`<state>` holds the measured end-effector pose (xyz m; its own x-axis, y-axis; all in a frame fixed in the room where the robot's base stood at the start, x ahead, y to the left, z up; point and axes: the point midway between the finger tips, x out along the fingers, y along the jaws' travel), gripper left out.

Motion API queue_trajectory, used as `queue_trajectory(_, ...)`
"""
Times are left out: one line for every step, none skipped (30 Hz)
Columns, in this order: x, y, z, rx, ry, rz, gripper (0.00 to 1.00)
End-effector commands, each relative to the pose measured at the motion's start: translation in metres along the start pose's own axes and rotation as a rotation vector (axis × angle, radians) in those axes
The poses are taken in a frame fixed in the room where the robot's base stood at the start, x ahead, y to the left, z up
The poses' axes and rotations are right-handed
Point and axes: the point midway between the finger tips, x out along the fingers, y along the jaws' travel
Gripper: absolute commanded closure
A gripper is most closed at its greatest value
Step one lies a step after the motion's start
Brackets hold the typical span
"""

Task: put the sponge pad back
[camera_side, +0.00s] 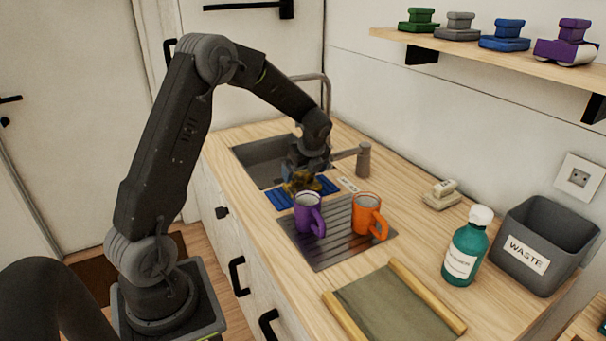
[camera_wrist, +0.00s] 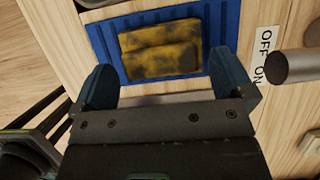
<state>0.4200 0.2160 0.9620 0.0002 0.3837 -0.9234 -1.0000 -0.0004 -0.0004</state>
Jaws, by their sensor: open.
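The sponge pad (camera_wrist: 160,50) is yellow with dark mottling and lies on a blue ribbed mat (camera_wrist: 222,20) in the wrist view. In the side view the sponge (camera_side: 300,182) shows partly below my gripper, on the blue mat (camera_side: 281,200) between sink and drainer. My gripper (camera_wrist: 160,85) is open, its two blue fingers spread at the sponge's near edge. The sponge lies just ahead of the fingertips in the wrist view, with no clear contact. The far side of the sponge is hidden by my gripper in the side view.
A purple mug (camera_side: 308,213) and an orange mug (camera_side: 367,215) stand on the grooved drainer (camera_side: 331,247) close by. The sink (camera_side: 262,160) is behind, with a tap post (camera_side: 363,160) to the right. A teal bottle (camera_side: 466,250) and grey waste bin (camera_side: 545,240) stand farther right.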

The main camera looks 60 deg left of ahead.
Motion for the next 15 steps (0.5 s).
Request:
queue_trajectory(-0.011, -0.001, 0.000, 0.000, -0.002, -0.005, 0.00)
queue_trajectory(-0.017, -0.001, 0.000, 0.000, -0.002, -0.005, 0.00)
queue_trajectory(-0.025, -0.001, 0.001, 0.000, -0.003, -0.005, 0.00)
queue_trajectory(-0.032, -0.001, 0.000, 0.000, -0.002, -0.005, 0.00)
queue_trajectory(-0.039, -0.001, 0.000, 0.001, -0.002, -0.006, 0.00)
queue_trajectory(-0.048, -0.001, 0.000, 0.001, -0.002, -0.006, 0.00)
queue_trajectory(-0.054, -0.001, 0.000, 0.001, -0.002, -0.005, 0.00)
queue_trajectory(-0.060, -0.001, 0.000, 0.001, -0.002, -0.005, 0.00)
queue_trajectory(-0.068, -0.001, 0.000, 0.000, -0.002, -0.005, 0.00)
queue_trajectory(-0.073, -0.001, 0.000, 0.000, -0.002, -0.004, 0.00)
queue_trajectory(-0.079, -0.001, 0.000, 0.000, -0.002, -0.005, 0.00)
queue_trajectory(-0.085, 0.000, 0.000, 0.000, -0.001, -0.004, 0.00)
queue_trajectory(-0.088, 0.000, 0.000, 0.001, -0.001, -0.004, 0.00)
queue_trajectory(-0.092, 0.000, 0.000, 0.001, -0.001, -0.003, 0.00)
queue_trajectory(-0.096, 0.000, 0.000, 0.001, -0.001, -0.002, 0.00)
